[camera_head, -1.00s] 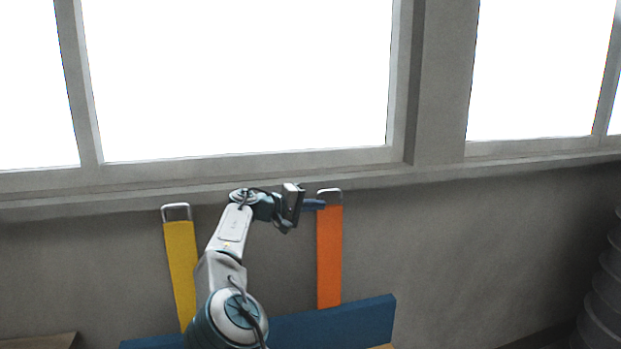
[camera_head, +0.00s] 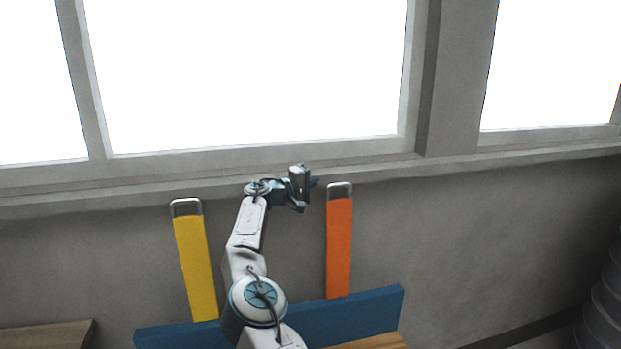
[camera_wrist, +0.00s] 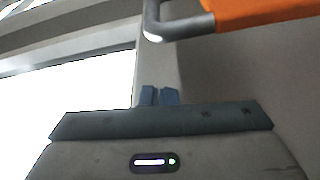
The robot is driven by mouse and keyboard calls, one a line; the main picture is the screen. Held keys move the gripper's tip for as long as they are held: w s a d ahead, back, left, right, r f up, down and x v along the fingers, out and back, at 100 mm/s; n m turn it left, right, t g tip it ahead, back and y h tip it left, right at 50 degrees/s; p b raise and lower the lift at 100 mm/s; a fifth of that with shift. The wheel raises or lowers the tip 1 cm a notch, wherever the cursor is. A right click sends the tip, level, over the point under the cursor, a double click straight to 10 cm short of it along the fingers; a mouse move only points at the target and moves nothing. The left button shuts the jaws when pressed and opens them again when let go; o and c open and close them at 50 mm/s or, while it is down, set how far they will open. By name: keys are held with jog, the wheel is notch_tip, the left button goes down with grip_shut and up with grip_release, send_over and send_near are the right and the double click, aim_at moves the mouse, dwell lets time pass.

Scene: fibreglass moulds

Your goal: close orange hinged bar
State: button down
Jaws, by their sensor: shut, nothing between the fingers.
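The orange hinged bar (camera_head: 339,248) stands upright in the head view, with a grey metal loop handle (camera_head: 340,187) at its top and its lower end at a blue board (camera_head: 365,311). In the wrist view, the orange bar (camera_wrist: 262,10) and its grey handle (camera_wrist: 178,28) cross the top right. My gripper (camera_head: 315,183) is just left of the handle in the head view. Its blue fingertips (camera_wrist: 160,96) are together and empty, apart from the handle in the wrist view.
A yellow bar (camera_head: 196,266) with a similar loop stands upright at the left of the blue board. Behind are a grey wall (camera_head: 450,240) and bright windows with a sill. A wooden surface (camera_head: 45,337) is at lower left. Dark ribbed rings (camera_head: 600,300) stand at far right.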

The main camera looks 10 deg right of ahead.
jog(key=shift+s+a+f, duration=0.1)
jog(key=shift+s+a, duration=0.05)
jog(key=shift+s, duration=0.75)
jog(key=shift+s+a+f, duration=0.1)
jog(key=shift+s+a, duration=0.05)
jog(key=shift+s, duration=0.7)
jog(key=shift+s+f, duration=0.1)
